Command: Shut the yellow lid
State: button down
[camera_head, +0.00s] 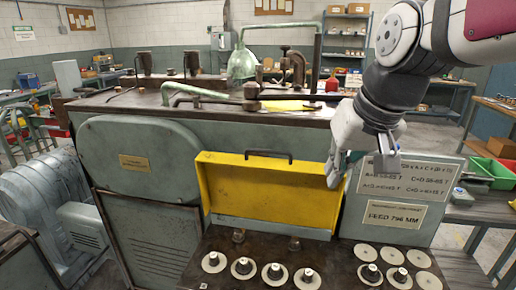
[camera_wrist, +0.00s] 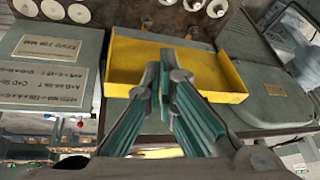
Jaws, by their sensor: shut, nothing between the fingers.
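The yellow lid (camera_head: 262,190) is a shallow, rimmed panel on the front of the green-grey machine. It stands tilted, its hollow side facing the head camera, with a dark bar handle (camera_head: 268,153) near its upper edge. My gripper (camera_head: 335,178) is at the lid's right end, fingers pointing down and empty. In the wrist view my gripper (camera_wrist: 162,66) is shut, its fingertips in front of the yellow lid (camera_wrist: 215,70) and covering part of it. I cannot tell whether the fingertips touch the lid.
Below the lid is a dark table (camera_head: 225,262) with several round discs and pegs. A grey box with a white label (camera_head: 393,216) stands right of the lid. A rounded machine cover (camera_head: 140,160) is at left. Pipes and levers (camera_head: 250,105) stand on the machine top.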

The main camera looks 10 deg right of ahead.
jog(key=w+d+f+m+h+p, duration=0.1)
jog(key=w+d+m+p, duration=0.1)
jog(key=w+d, duration=0.6)
jog(key=w+d+m+h+p, duration=0.1)
jog(key=w+d, duration=0.4)
jog(key=w, duration=0.6)
jog(key=p+x, duration=0.1)
jog(key=x, duration=0.9)
jog(key=shift+g, duration=0.3)
jog(key=shift+s+d+f+h, duration=0.1)
jog(key=shift+f+h, duration=0.05)
jog(key=shift+h, duration=0.15)
